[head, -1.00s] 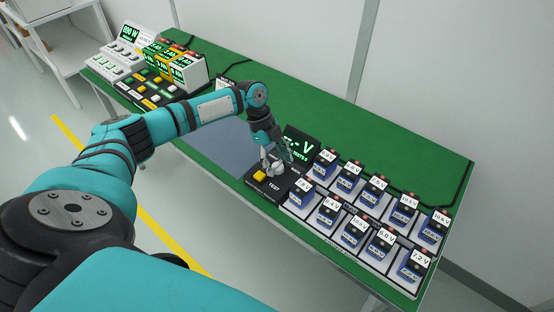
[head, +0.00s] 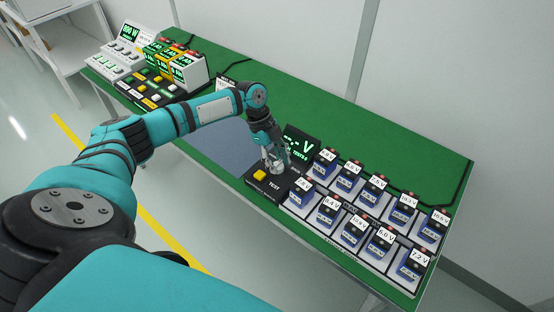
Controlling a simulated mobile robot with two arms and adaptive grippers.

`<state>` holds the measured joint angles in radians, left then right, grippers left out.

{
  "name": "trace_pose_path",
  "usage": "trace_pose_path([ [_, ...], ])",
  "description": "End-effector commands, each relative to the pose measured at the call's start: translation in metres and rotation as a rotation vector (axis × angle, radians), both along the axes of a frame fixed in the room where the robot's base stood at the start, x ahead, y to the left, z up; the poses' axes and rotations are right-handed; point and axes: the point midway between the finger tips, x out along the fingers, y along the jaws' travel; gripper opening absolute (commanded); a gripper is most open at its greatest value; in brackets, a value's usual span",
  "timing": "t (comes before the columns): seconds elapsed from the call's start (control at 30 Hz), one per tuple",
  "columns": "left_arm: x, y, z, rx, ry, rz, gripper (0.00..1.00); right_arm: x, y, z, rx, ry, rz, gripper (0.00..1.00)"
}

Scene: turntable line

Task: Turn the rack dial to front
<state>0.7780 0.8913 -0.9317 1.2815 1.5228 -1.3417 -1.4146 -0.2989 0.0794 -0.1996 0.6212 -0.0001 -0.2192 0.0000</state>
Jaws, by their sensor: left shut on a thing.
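The black test panel (head: 268,189) sits on the green table, with a yellow button marked TEST (head: 259,175) at its left. My left gripper (head: 277,167) points down at the panel, beside the button and in front of the dark display (head: 301,144) with green characters. It is shut on a small light grey knob, which I take to be the rack dial; the fingers cover most of it, so I cannot read its pointing direction. My right gripper is not in view.
Two rows of blue batteries with voltage labels stand in a light rack (head: 354,253) right of the panel. A grey-blue mat (head: 217,147) lies to the left. Meters and a button panel (head: 152,92) fill the far left end. The green table (head: 330,120) is clear behind.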

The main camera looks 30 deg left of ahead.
Motion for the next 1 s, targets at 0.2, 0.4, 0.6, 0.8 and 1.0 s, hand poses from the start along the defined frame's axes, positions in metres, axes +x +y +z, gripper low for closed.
trace_pose_path([
  [0.2,-0.001,0.000,0.004,-0.001,0.000,0.123,0.02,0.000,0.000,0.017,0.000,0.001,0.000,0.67],
  [0.4,-0.002,0.000,0.005,-0.001,0.001,0.295,0.02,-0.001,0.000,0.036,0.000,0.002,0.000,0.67],
  [0.6,-0.002,-0.001,0.006,-0.001,0.000,0.477,0.02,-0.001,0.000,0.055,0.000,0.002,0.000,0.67],
  [0.8,-0.002,-0.001,0.006,-0.002,-0.001,0.634,0.02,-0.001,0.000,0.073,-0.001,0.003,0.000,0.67],
  [1.0,-0.002,-0.001,0.005,-0.001,-0.002,0.750,0.02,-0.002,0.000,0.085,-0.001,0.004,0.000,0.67],
])
